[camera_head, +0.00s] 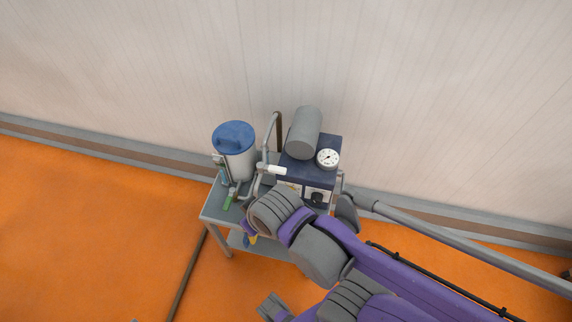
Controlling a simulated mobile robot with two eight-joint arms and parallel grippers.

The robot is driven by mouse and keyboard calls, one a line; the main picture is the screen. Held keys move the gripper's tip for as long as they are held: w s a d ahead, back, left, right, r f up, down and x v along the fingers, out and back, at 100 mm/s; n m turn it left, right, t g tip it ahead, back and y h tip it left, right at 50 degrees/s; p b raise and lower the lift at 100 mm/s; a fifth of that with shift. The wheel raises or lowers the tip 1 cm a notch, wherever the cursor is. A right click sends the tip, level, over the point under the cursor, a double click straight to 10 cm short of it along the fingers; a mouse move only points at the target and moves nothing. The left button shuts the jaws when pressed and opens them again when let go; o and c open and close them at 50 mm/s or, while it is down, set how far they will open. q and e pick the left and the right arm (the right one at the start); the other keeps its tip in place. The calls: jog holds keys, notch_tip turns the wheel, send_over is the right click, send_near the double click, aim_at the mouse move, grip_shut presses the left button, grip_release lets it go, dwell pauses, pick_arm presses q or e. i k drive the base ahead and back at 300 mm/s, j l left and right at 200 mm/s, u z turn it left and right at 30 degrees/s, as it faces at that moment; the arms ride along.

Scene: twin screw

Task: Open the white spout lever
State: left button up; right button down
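The white lever (272,170) is a short white handle on the metal piping between the blue-lidded container and the dark blue machine. It lies roughly level, its white end pointing right. My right arm comes in from the lower right, and its wrist is over the front of the table. My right gripper (251,232) is mostly hidden behind that wrist, a little below and left of the lever. I see no contact with the lever, and the fingers are too hidden to tell open from shut.
A grey metal table (214,207) stands near the wall. It bears a container with a blue lid (234,137), a green handle (229,201), and a dark blue machine (326,150) with a grey cylinder (304,132) and a round gauge (328,158).

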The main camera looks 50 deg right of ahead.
aim_at(260, 166)
jog(key=z, duration=1.5)
jog(key=i+l+z, duration=0.15)
jog(key=z, duration=0.3)
jog(key=l, duration=0.15)
